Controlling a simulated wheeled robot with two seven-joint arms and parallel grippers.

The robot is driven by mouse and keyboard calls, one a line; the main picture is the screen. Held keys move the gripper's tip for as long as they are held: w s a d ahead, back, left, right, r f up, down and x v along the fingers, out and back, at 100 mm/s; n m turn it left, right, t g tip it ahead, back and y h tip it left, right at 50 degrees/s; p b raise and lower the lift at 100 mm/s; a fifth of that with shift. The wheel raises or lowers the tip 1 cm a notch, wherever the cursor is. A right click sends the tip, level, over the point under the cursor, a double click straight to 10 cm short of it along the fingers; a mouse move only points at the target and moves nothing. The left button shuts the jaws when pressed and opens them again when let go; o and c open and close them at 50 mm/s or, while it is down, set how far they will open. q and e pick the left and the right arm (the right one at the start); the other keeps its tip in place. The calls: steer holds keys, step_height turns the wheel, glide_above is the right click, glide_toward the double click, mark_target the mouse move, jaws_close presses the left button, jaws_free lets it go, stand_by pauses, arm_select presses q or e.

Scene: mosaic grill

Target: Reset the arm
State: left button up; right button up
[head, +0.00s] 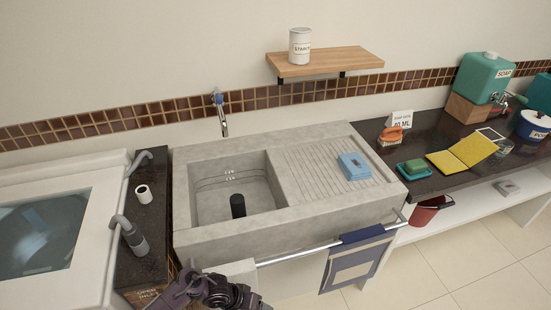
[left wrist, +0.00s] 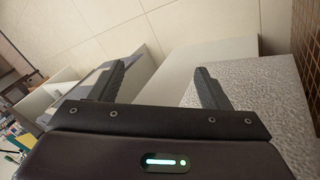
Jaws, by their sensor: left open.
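My left gripper (left wrist: 159,88) shows in the left wrist view with its two dark fingers wide apart and nothing between them. Beyond the fingers are a pale panel and a speckled grey surface. In the head view, part of my dark arm (head: 215,292) is at the bottom, left of centre, in front of the stone sink (head: 215,245). I cannot make out fingertips there. My right gripper is not in view.
A steel rail (head: 300,253) with a hanging blue-grey towel (head: 355,262) runs along the sink front. A blue packet (head: 353,167) lies on the ribbed drainboard. A dark cylinder (head: 238,206) stands in the basin. Tiled floor (head: 440,275) at right is clear.

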arm_select(q)
steer(key=s+a+f+b, duration=0.1)
steer(key=s+a+f, duration=0.1)
steer(key=s+f, duration=0.3)
steer(key=s+a+f+n+t+y+b, duration=0.1)
steer(key=s+a+f, duration=0.15)
steer(key=f, duration=0.45)
steer(key=s+a+f+b, duration=0.1)
steer(key=s+a+f, duration=0.1)
steer(key=s+f, duration=0.25)
steer(key=s+a+f+y, duration=0.1)
steer(key=s+a+f, duration=0.2)
steer(key=s, duration=0.4)
steer(key=s+a+f+g+y+b, duration=0.1)
steer(key=s+a+f+y, duration=0.1)
steer(key=s+a+f, duration=0.2)
steer(key=s+a+f+y+b, duration=0.1)
steer(key=s+a+f, duration=0.2)
steer(key=s, duration=0.7)
steer(key=shift+s+a+f+m, duration=0.15)
steer(key=shift+s+f+m, duration=0.15)
steer(key=shift+f+m, duration=0.15)
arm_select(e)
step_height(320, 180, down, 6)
